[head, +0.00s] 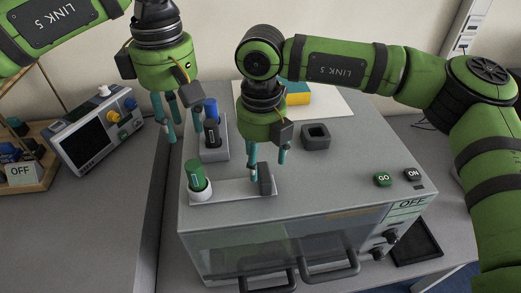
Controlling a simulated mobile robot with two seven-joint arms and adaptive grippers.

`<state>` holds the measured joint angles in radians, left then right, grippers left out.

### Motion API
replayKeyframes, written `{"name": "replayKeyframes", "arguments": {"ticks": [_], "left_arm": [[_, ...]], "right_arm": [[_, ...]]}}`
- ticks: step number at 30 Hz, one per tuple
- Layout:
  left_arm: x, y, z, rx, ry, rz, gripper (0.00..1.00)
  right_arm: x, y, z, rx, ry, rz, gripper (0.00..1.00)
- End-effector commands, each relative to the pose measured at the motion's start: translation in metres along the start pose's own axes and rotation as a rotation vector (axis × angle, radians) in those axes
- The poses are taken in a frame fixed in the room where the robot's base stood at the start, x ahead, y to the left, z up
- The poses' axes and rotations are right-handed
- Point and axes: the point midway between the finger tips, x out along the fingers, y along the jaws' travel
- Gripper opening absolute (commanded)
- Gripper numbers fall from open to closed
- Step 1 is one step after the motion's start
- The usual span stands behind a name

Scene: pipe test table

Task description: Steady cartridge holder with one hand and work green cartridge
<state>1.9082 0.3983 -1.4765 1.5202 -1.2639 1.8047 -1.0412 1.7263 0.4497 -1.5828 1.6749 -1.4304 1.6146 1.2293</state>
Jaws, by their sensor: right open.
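The green cartridge (194,174) stands upright at the left end of a pale holder (232,189) on top of the grey machine. A dark upright block (265,179) rises from the holder's right end. My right gripper (268,168) is open, pointing down, with its fingertips close around the top of this block; contact cannot be made out. My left gripper (183,130) hangs above and to the left of the green cartridge, over the machine's left edge. Its fingers appear apart, with nothing seen between them.
A blue-topped dark cartridge (211,115) stands in a grey block (215,151) behind the green one. A square dark socket (316,138) lies to the right. A meter (93,131) stands on the left table.

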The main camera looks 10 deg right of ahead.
Motion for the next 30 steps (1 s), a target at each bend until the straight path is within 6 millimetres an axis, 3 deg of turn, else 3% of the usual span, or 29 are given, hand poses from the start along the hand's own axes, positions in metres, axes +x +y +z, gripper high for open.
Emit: {"name": "replayKeyframes", "arguments": {"ticks": [9,21,23,26,30], "left_arm": [[0.000,0.000,0.000,0.000,0.000,0.000,0.39],[0.000,0.000,0.000,0.000,0.000,0.000,0.39],[0.000,0.000,0.000,0.000,0.000,0.000,0.39],[0.000,0.000,0.000,0.000,0.000,0.000,0.39],[0.000,0.000,0.000,0.000,0.000,0.000,0.39]], "right_arm": [[0.045,0.000,-0.001,-0.001,0.004,0.003,0.66],[0.054,0.001,-0.001,-0.002,0.003,0.004,0.66],[0.054,0.001,-0.001,-0.002,0.003,0.004,0.46],[0.054,0.001,-0.001,-0.002,0.003,0.004,0.06],[0.054,0.001,-0.001,-0.002,0.004,0.004,0.02]]}}
